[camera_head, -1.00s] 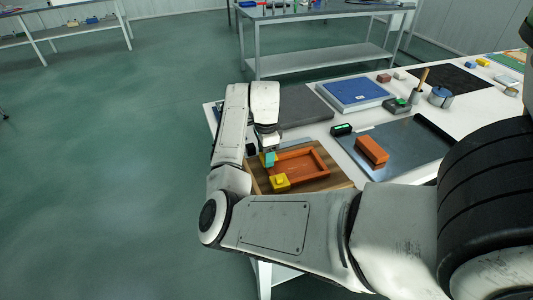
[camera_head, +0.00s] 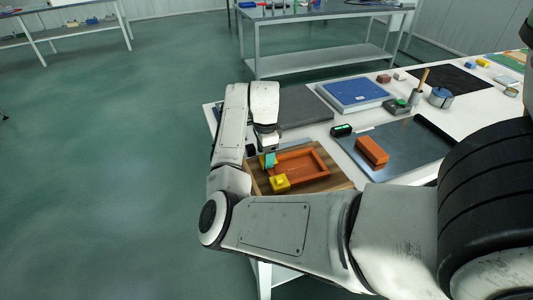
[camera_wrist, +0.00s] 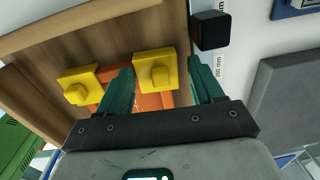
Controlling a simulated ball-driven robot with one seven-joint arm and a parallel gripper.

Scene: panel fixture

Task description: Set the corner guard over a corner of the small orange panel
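The small orange panel (camera_head: 318,160), with a raised rim, lies on a wooden board (camera_head: 335,181). A yellow corner guard (camera_head: 280,183) with a knob sits at its near left corner. My gripper (camera_head: 267,160) is over the far left corner, its teal fingers pointing down. In the wrist view the fingers (camera_wrist: 163,85) stand apart on either side of a second yellow corner guard (camera_wrist: 150,66), with gaps beside its knob. That guard rests at the panel's corner; its exact seating is hidden. The other guard (camera_wrist: 80,85) shows at left.
A black block (camera_wrist: 210,31) stands close to the right finger. An orange brick (camera_head: 372,150) lies on a grey metal sheet (camera_head: 410,145) to the right. A dark grey slab (camera_head: 305,105) and a blue panel (camera_head: 353,91) lie behind.

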